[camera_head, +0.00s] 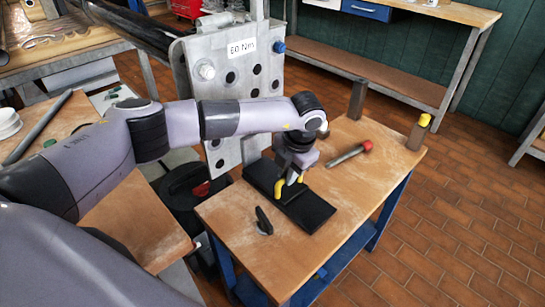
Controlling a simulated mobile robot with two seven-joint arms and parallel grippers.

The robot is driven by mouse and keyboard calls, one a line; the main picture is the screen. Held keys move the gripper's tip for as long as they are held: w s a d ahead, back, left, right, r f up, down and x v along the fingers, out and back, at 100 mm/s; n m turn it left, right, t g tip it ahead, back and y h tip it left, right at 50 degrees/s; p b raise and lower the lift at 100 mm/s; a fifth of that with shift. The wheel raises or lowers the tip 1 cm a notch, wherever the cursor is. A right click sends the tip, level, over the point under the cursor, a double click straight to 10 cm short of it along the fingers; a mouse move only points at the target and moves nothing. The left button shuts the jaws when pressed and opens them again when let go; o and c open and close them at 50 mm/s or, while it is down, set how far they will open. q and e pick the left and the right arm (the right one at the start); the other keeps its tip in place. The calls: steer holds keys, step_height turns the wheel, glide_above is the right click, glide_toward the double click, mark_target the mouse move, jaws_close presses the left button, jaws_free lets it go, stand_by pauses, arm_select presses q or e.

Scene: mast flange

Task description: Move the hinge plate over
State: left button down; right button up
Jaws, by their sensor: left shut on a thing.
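A large grey metal plate with dark holes and a "60 Nm" label (229,85) stands upright behind my left arm; it looks like the hinge plate. My arm crosses in front of it and hides part of it. My left gripper (291,181) points down over a black tray (312,211) on the wooden table. It is shut on a small yellow piece (279,191), mostly hidden by the fingers; I cannot tell exactly what it is. The gripper is well to the right of the plate's lower part. My right gripper is not in view.
The wooden table (352,196) also bears a red-ended tool (349,153), a small black-handled item (263,221) and upright posts, one yellow-topped (417,132). A black round bin (190,195) stands left of it. Its front right surface is clear.

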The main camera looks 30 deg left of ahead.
arm_select(q)
steer(key=d, duration=0.2)
steer(key=s+d, duration=0.1)
steer(key=shift+s+d, duration=0.15)
steer(key=shift+d, duration=0.25)
steer(key=c, duration=1.1)
jaws_free()
steer(key=shift+d, duration=0.1)
steer(key=shift+r, duration=0.4)
step_height(320, 180, up, 6)
steer(key=d, duration=0.1)
steer(key=shift+s+r, duration=0.15)
steer(key=shift+s, duration=0.1)
steer(key=shift+r, duration=0.1)
